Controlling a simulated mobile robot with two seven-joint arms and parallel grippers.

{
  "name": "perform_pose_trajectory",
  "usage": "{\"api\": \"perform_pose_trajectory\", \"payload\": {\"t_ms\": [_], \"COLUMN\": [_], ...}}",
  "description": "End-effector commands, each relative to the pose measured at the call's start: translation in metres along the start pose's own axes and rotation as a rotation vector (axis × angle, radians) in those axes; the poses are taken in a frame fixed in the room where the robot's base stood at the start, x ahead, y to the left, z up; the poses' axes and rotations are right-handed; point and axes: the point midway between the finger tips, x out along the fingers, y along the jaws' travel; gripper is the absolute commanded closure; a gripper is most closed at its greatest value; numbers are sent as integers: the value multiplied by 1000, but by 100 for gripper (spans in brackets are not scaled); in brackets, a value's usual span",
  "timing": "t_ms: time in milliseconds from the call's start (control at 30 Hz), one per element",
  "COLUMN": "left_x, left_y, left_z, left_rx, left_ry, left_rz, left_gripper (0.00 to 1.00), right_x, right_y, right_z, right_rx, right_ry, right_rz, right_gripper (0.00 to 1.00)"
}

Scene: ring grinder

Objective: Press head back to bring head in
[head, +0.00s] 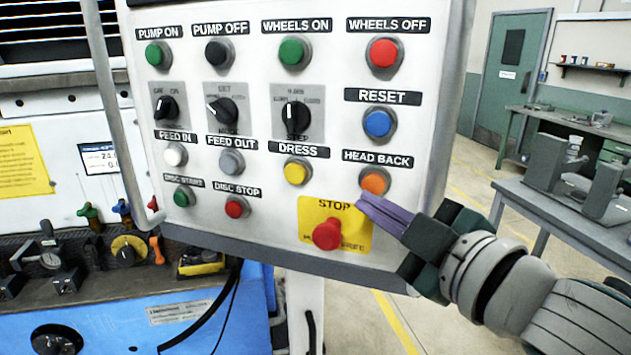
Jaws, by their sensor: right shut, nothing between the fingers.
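The orange HEAD BACK button (375,182) sits at the lower right of the white control panel (255,190), under its black label (378,160). My right gripper (366,203) comes in from the right with its purple fingers shut and empty. Its fingertips are just below the orange button, at the upper right edge of the yellow STOP plate (310,212). I cannot tell whether they touch the panel. The button is fully visible. My left gripper is not in view.
The red STOP button (327,234) is close to the left of my right fingertips. The yellow DRESS button (296,172) and blue RESET button (378,123) are nearby. A grey bench (560,205) stands at the right, with open floor between.

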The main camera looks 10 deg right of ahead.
Motion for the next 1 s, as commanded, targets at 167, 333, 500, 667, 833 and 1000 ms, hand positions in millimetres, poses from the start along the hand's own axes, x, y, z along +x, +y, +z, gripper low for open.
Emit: {"api": "perform_pose_trajectory", "payload": {"t_ms": [167,333,500,667,833,1000], "left_x": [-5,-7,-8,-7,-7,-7], "left_y": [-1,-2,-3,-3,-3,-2], "left_z": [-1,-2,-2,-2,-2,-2], "left_rx": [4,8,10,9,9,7], "left_ry": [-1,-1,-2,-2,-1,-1], "left_rz": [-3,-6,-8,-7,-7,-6], "left_gripper": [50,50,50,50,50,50], "right_x": [-14,-24,-29,-29,-28,-28], "right_y": [-8,-17,-20,-20,-20,-20], "right_z": [-10,-18,-21,-21,-21,-21], "right_rx": [3,2,0,-1,-1,-1], "right_ry": [-2,-1,-1,0,0,0], "right_rz": [1,0,1,2,2,2], "right_gripper": [100,100,100,100,100,100]}}
